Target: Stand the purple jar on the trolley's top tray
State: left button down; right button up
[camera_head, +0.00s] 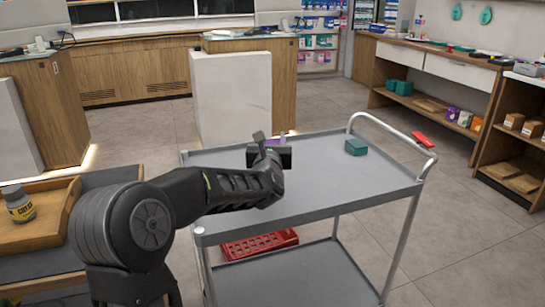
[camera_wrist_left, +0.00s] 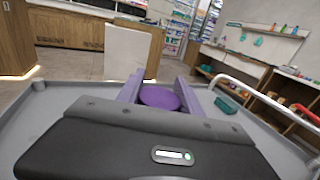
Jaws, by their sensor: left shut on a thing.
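The purple jar (camera_wrist_left: 160,97) shows as a round purple top between the fingers of my left gripper (camera_wrist_left: 158,93) in the left wrist view. My left gripper (camera_head: 270,153) is shut on it. In the head view only a sliver of the purple jar (camera_head: 281,140) shows behind the gripper, over the far part of the trolley's top tray (camera_head: 335,190). The tray is grey and flat, and also shows in the left wrist view (camera_wrist_left: 65,97). The jar's lower part is hidden, so I cannot tell whether it touches the tray. My right gripper is out of view.
A teal box (camera_head: 356,147) stands on the tray's right side, near the curved handle (camera_head: 395,137). A red crate (camera_head: 258,245) is on the lower shelf. A dark-capped bottle (camera_head: 18,206) stands in a wooden tray (camera_head: 45,228) at left. The tray's middle and right front are clear.

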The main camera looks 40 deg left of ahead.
pick_arm(q)
jog(key=shift+f+b, duration=0.45)
jog(key=shift+f, duration=2)
jog(key=shift+f+b, duration=0.2)
jog(key=shift+b, duration=0.1)
jog(key=c, duration=0.8)
grip_release()
jog(key=shift+r, duration=0.15)
jog(key=shift+r+p, duration=0.1)
jog(key=shift+p, duration=0.35)
jog(key=v, duration=1.2)
